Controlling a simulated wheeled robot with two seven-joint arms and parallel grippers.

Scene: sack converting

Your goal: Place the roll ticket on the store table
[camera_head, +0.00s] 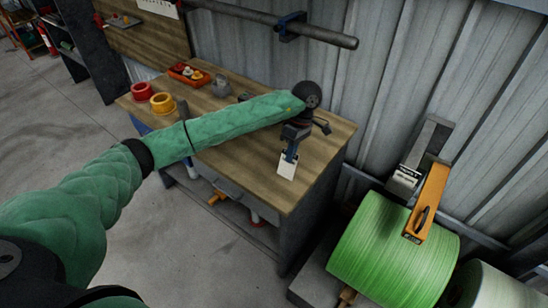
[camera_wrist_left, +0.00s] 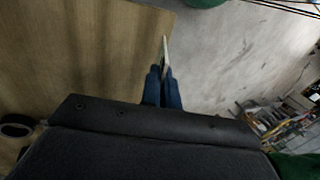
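The roll ticket (camera_head: 287,166) is a small white card. My left gripper (camera_head: 290,154) is shut on its upper end, and the card hangs down from the fingers. In the left wrist view the ticket (camera_wrist_left: 165,48) shows nearly edge-on as a thin pale strip between the blue fingertips (camera_wrist_left: 163,78). The wooden-topped table (camera_head: 235,152) stands along the wall. The ticket appears over its right part, near the edge; the gap to the top cannot be told. The table (camera_wrist_left: 80,45) also shows in the left wrist view. My right gripper is not in view.
A red ring (camera_head: 142,91), a yellow ring (camera_head: 162,103), a red tray (camera_head: 188,75) and a grey object (camera_head: 220,86) stand on the table's left part. A large green roll (camera_head: 385,250) with an orange device (camera_head: 428,202) stands right of the table. The table's front middle is clear.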

